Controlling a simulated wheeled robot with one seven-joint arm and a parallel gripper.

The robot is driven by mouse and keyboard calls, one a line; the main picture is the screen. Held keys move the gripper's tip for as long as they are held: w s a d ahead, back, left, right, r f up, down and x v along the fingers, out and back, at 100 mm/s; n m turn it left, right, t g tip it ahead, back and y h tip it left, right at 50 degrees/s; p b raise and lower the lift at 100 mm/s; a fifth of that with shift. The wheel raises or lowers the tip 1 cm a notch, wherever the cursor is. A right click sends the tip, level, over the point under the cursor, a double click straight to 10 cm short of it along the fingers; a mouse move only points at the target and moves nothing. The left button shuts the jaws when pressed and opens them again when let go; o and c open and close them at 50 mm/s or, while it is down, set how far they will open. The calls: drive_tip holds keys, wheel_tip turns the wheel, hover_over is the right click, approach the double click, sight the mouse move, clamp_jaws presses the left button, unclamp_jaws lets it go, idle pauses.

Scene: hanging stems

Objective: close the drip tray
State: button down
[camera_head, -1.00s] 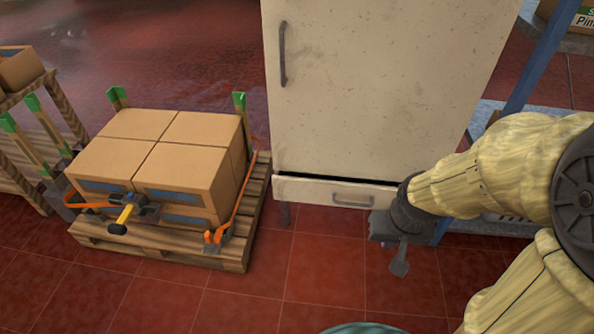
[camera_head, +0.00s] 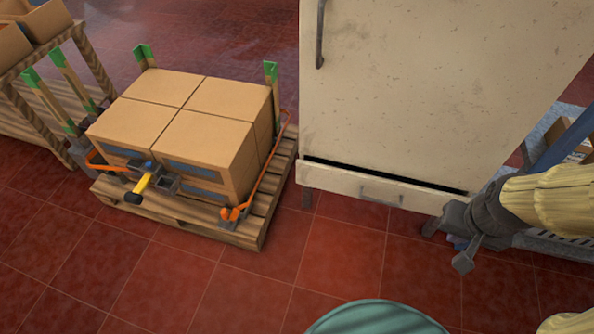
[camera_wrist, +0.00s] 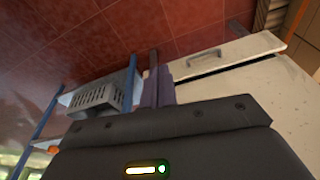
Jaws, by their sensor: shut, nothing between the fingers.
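The drip tray (camera_head: 345,183) is the low cream drawer with a grey handle (camera_head: 381,193) under the tall cream cabinet (camera_head: 420,90). A dark gap shows along its top edge, and it appears slightly out from the cabinet face. In the wrist view the drip tray (camera_wrist: 235,53) is at upper right with its handle. My gripper (camera_head: 464,263) is at the right end of the tray, a little in front of and below it, pointing down. Its fingers (camera_wrist: 158,88) are shut and empty in the wrist view. Whether it touches the tray I cannot tell.
A pallet (camera_head: 180,212) with strapped cardboard boxes (camera_head: 190,130) stands left of the cabinet. A blue-posted shelf (camera_wrist: 131,85) with a grey crate (camera_wrist: 98,98) is beside the cabinet. A round teal top (camera_head: 375,318) is at the bottom. Red tiled floor in front is clear.

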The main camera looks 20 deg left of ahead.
drive_tip(key=w+a+f+n+t+h, duration=0.1)
drive_tip(key=w+a+f+n+h, duration=0.4)
drive_tip(key=a+f+n, duration=0.35)
drive_tip(key=w+a+f+n+t+h, duration=0.2)
drive_tip(key=w+a+f+n+h, duration=0.2)
drive_tip(key=w+a+f+n, duration=0.45)
drive_tip(key=s+a+f+n+t+y, duration=0.2)
drive_tip(key=a+f+n+t+y, duration=0.2)
drive_tip(key=a+n, duration=0.3)
drive_tip(key=s+a+f+n+t+y, duration=0.3)
drive_tip(key=a+n+t+y, duration=0.1)
drive_tip(key=a+n, duration=0.3)
drive_tip(key=s+a+f+n+t+y, duration=0.2)
drive_tip(key=a+f+n+t+y, duration=0.2)
drive_tip(key=a+n, duration=0.3)
drive_tip(key=a, duration=0.4)
drive_tip(key=shift+s+f, duration=0.35)
drive_tip(key=shift+s, duration=0.05)
drive_tip(key=shift+a, duration=0.1)
